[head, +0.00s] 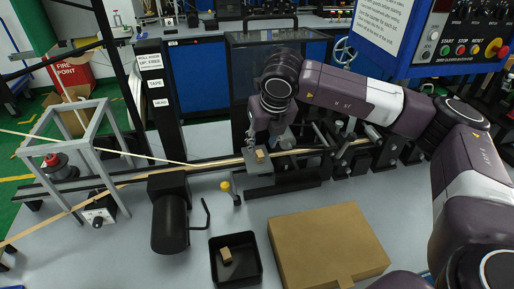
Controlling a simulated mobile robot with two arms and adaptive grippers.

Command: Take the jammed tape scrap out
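A small tan piece that looks like a tape scrap (260,155) sits at the grey block (284,161) on the tape line, in the middle of the head view. My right gripper (263,144) points down right at this piece, its fingers over the block. The fingers are small and partly hidden, so I cannot tell whether they are open or closed on it. Another small tan piece (226,255) lies in a black tray (214,271) at the front. My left gripper is not in view.
A cardboard box (330,245) stands right of the tray. A black cylinder (170,225) and a yellow-topped knob (225,186) stand left of the gripper. Pale tape (130,154) runs in from the left through a grey frame (78,135). A control panel (462,45) hangs upper right.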

